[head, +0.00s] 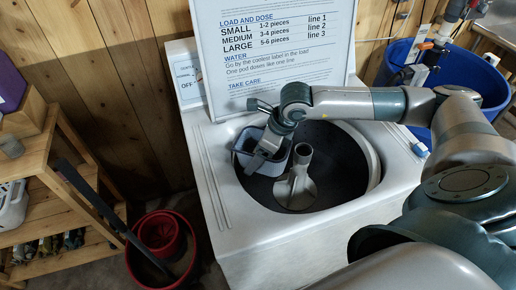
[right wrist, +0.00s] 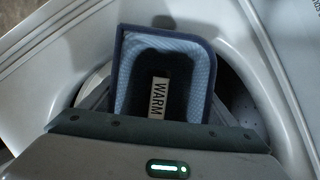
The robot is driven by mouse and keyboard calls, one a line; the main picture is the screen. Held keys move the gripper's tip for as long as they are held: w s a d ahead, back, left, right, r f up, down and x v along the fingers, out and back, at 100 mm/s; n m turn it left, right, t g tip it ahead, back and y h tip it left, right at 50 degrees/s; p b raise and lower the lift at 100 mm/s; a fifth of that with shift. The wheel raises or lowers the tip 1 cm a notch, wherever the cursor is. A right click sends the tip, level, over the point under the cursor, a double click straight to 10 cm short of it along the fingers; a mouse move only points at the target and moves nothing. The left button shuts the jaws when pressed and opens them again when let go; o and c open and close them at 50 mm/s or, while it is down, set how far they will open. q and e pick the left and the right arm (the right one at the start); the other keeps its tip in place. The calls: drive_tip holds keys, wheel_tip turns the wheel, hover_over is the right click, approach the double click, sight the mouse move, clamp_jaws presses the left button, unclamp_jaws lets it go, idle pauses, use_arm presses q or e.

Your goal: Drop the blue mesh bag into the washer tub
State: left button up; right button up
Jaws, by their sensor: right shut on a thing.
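The blue mesh bag (head: 243,143) is an open-topped, box-like pouch with a dark blue rim. My right gripper (head: 262,158) is shut on it and holds it over the left part of the washer tub opening. In the right wrist view the bag (right wrist: 200,75) shows light blue mesh walls and a label reading WARM inside. The washer tub (head: 345,178) is open and dark, with a pale agitator (head: 297,187) in its middle, just right of the bag. I cannot tell how far the bag's bottom is from the tub's rim. My left gripper is out of view.
The raised lid (head: 270,50) carries a printed load-and-dose sign behind the tub. A blue bin (head: 490,85) stands at the back right, partly behind my right arm. A red bucket (head: 160,235) is on the floor left of the washer, by a wooden shelf (head: 40,165).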

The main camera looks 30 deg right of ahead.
drive_tip(key=shift+f, duration=0.15)
drive_tip(key=o, duration=1)
drive_tip(key=shift+o, duration=0.2)
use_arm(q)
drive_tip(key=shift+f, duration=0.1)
use_arm(e)
drive_tip(key=shift+s+d+r, duration=0.15)
drive_tip(key=shift+r, duration=0.3)
drive_tip(key=b+v, duration=0.2)
drive_tip(key=v, duration=0.5)
drive_tip(key=shift+d, duration=0.1)
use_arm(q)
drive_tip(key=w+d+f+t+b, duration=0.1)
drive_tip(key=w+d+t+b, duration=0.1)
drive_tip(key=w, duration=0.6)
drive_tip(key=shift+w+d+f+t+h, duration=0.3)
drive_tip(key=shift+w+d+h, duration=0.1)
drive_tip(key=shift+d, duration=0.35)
use_arm(e)
drive_tip(key=v, duration=0.9)
drive_tip(key=shift+r, duration=0.2)
